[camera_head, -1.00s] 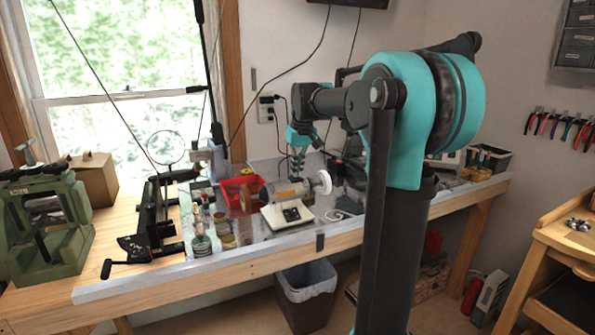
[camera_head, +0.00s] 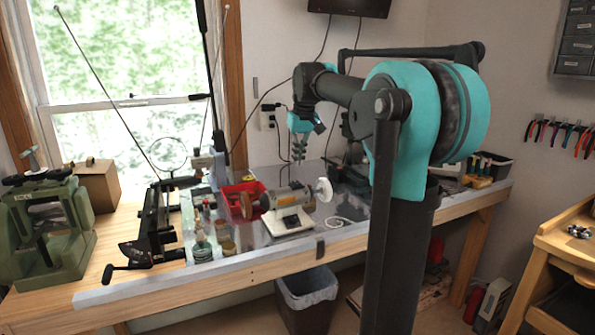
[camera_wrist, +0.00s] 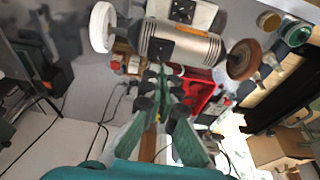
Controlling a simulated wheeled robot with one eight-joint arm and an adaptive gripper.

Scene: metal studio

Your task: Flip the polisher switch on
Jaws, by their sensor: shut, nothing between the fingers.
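The polisher (camera_head: 284,200) stands on the bench, a grey motor with a white wheel at right and a brown wheel at left. Its white base (camera_head: 297,226) carries a dark switch plate (camera_head: 291,222) on the front. In the wrist view the polisher (camera_wrist: 180,44) lies across the top, and the dark switch plate (camera_wrist: 182,10) on its base is at the top edge. My gripper (camera_head: 299,158) is above and behind the polisher in the head view, pointing down, shut and empty. Its fingers (camera_wrist: 160,72) also show in the wrist view, apart from the switch. The switch position is too small to tell.
A red bin (camera_head: 236,190) stands behind the polisher at left. Jars (camera_head: 202,250) stand left of it near the bench front. A white cord (camera_head: 345,222) lies at right. The bench's front strip (camera_head: 265,252) is clear.

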